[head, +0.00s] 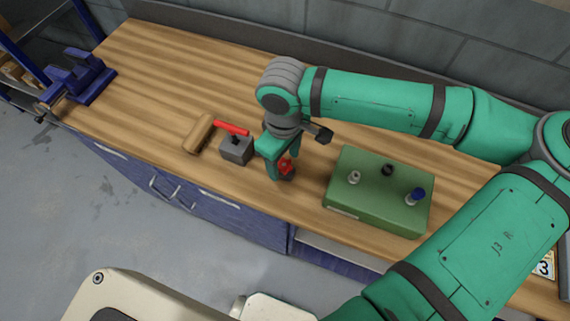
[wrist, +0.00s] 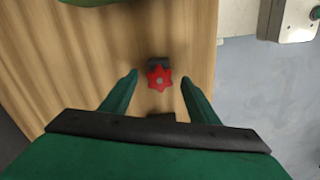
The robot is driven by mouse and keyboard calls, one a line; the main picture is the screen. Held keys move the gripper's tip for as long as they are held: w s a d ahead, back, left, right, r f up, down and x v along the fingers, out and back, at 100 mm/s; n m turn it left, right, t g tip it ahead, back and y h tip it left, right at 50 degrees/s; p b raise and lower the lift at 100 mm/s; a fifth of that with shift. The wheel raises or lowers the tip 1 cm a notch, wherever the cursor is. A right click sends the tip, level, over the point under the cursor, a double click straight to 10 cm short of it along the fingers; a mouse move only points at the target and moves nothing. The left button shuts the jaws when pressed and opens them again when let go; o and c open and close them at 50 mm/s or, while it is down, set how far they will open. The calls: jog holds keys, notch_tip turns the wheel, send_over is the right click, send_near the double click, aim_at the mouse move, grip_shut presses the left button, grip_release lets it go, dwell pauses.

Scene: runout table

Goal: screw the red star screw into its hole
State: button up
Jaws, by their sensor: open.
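The red star screw (head: 286,167) stands on the workbench beside my gripper (head: 276,172), with a dark piece (head: 288,178) at its foot. In the wrist view the red star head (wrist: 159,78) lies between the two fingertips of my gripper (wrist: 158,78), with a gap on each side. My gripper is open and points down over the screw. The green block (head: 345,215) stands to the right. On its top are a grey fitting (head: 354,177), a black round fitting or hole (head: 388,169) and a blue-headed screw (head: 417,194). I cannot tell which is the red screw's hole.
A grey block with a red handle (head: 236,149) and a wooden cylinder (head: 198,134) lie close left of my gripper. A blue vise (head: 88,76) is at the far left of the wooden bench (head: 165,70). The bench's left and back areas are clear.

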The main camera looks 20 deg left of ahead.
jog(key=shift+f, duration=0.3)
jog(key=c, duration=1.1)
jog(key=shift+c, duration=0.2)
jog(key=shift+r, duration=0.1)
